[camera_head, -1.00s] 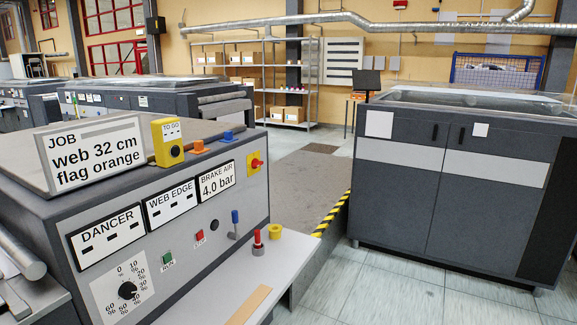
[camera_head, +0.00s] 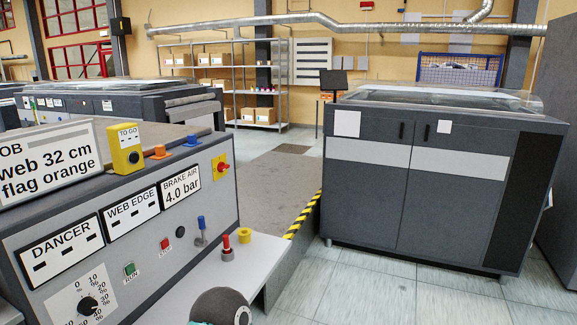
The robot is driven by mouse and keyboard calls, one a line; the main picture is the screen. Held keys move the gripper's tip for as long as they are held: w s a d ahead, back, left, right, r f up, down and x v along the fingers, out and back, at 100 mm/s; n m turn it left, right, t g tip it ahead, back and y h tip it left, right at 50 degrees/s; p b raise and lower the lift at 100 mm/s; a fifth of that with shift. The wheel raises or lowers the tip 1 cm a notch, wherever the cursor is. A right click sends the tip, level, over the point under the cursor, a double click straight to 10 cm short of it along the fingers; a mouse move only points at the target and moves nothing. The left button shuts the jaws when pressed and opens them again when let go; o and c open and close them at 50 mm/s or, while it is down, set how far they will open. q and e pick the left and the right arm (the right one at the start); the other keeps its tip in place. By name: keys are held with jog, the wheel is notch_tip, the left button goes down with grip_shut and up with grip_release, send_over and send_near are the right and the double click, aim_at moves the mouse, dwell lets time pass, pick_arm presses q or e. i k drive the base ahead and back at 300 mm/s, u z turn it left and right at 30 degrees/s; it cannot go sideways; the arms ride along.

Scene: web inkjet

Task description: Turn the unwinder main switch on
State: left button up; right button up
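The unwinder console (camera_head: 150,255) stands at the left with a grey sloping front panel. A red rotary knob on a yellow plate, which looks like the main switch (camera_head: 222,167), is at the panel's upper right end. Its exact handle angle is too small to tell. Below it are a blue-handled lever (camera_head: 201,225), a red button (camera_head: 165,243), a green RUN button (camera_head: 130,268) and a black percent dial (camera_head: 88,305). A dark rounded part, probably of my arm, shows at the bottom edge. Neither gripper is in view.
A light shelf (camera_head: 215,275) in front of the console holds a red-topped plunger (camera_head: 227,247) and a yellow ring (camera_head: 244,246). A dark cabinet (camera_head: 420,190) stands at the right. Yellow-black striping (camera_head: 303,216) edges the platform between them. Tiled floor is clear at the lower right.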

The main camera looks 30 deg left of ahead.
aim_at(221, 167)
jog(key=z, duration=0.75)
jog(key=i, duration=3.15)
jog(key=u, duration=1.5)
jog(key=i, duration=0.15)
jog(key=u, duration=2.45)
